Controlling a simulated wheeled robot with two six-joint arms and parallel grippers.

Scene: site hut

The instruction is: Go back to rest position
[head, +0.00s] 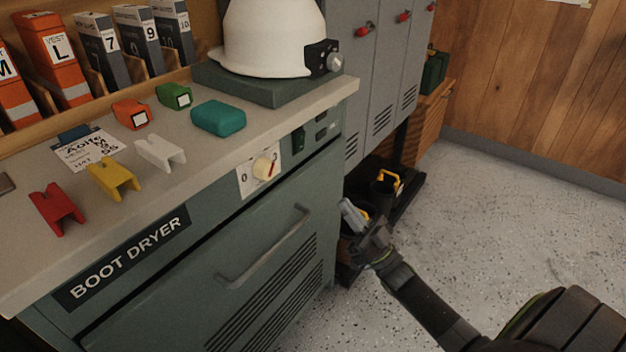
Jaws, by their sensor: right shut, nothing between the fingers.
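My right gripper (354,216) is at the end of the arm that comes in from the lower right. It is shut with nothing in it, in front of the boots beside the boot dryer's right side. It is apart from the worktop and the dryer's handle. My left gripper is not in the head view.
The boot dryer (285,283) has a handle (264,246) and a dial (264,168). Its top holds red (58,208), yellow (114,178) and white (160,153) clips, a teal case (218,118) and a white helmet (268,40). Grey lockers stand behind. The speckled floor (500,220) at right is clear.

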